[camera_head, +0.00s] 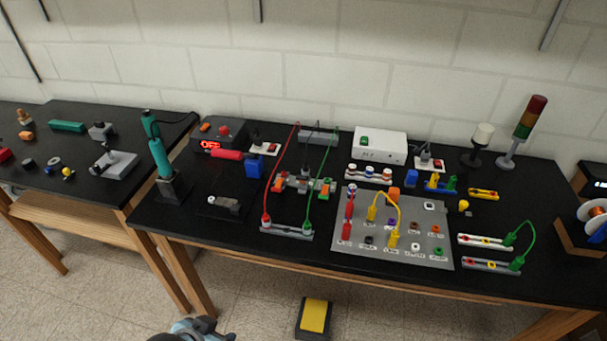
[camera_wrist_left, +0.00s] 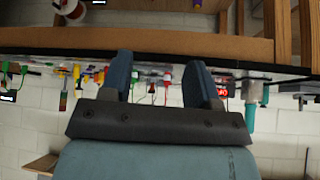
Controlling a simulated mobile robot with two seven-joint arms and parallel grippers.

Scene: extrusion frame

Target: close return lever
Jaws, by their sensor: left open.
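No part is clearly marked as the return lever, and I cannot tell which one it is. A red handle (camera_head: 227,154) lies beside a blue block (camera_head: 255,166) on the right-hand black bench. A grey fixture with a small lever-like part (camera_head: 112,162) sits on the left bench. My left gripper (camera_wrist_left: 160,80) is open and empty in the left wrist view, its two blue fingers apart, with the benches upside down beyond it. In the head view, a part of my left arm shows at the bottom edge, in front of and apart from the benches. My right gripper is not in view.
The right bench (camera_head: 145,219) is crowded: a teal-handled tool in a stand (camera_head: 160,160), red and green cables, a grey socket panel (camera_head: 350,257), a white box (camera_head: 379,145) and a signal tower (camera_head: 527,122). A yellow-topped pedal (camera_head: 314,316) stands on the floor.

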